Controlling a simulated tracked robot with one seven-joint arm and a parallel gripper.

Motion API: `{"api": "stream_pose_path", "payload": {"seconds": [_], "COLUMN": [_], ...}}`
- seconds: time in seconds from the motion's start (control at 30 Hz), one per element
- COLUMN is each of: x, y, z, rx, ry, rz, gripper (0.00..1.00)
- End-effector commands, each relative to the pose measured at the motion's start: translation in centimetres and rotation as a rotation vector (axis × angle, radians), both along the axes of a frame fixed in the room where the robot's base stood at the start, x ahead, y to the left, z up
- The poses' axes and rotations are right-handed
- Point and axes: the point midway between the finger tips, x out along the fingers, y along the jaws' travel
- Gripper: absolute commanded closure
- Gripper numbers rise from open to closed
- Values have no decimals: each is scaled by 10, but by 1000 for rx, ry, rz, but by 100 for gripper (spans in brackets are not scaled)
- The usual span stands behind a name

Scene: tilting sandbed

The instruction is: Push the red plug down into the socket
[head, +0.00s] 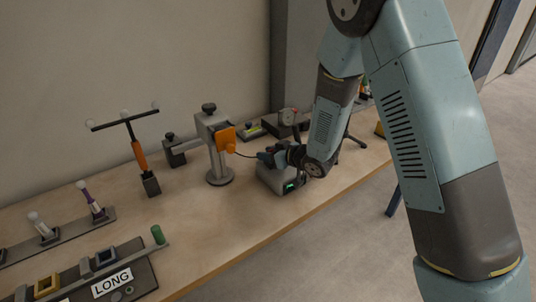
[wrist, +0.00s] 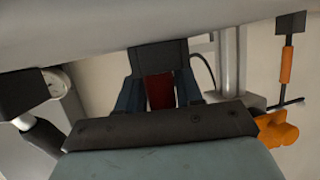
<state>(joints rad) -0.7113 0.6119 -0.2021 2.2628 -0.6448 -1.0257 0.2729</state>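The red plug (wrist: 158,91) shows in the wrist view between the two dark blue fingers of my gripper (wrist: 159,75). A dark block lies across the fingertips, and the fingers look closed on the plug. In the head view my gripper (head: 268,157) is low over the grey box with a green display (head: 280,180), pointing left. A thin black cable (head: 245,155) runs from the gripper's tip area to an orange piece on a stand. The plug is not clearly visible in the head view. The socket opening is hidden, so I cannot tell whether the plug touches it.
Left of my gripper stands a grey post with an orange piece (head: 225,137). Behind are a gauge device (head: 289,117) and a small box (head: 251,130). A T-shaped orange-handled tool (head: 139,155) stands further left. The bench front (head: 235,240) is clear.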

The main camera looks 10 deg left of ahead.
Motion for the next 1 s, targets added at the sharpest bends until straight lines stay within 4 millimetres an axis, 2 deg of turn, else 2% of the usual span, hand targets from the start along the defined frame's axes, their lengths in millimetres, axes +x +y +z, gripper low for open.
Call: {"api": "stream_pose_path", "payload": {"seconds": [0.03, 0.1, 0.67, 0.77, 0.8, 1.0], "x": [-8, -9, -12, -15, -17, -27], "y": [-1, -1, 0, -7, -12, -47], "z": [-13, -13, -12, -8, -6, 11], "rx": [-24, -24, -22, -22, -22, -16], "ry": [21, 22, 22, 23, 23, 15], "rz": [8, 10, 15, 14, 13, 0], "gripper": [46, 41, 41, 44, 41, 41]}}
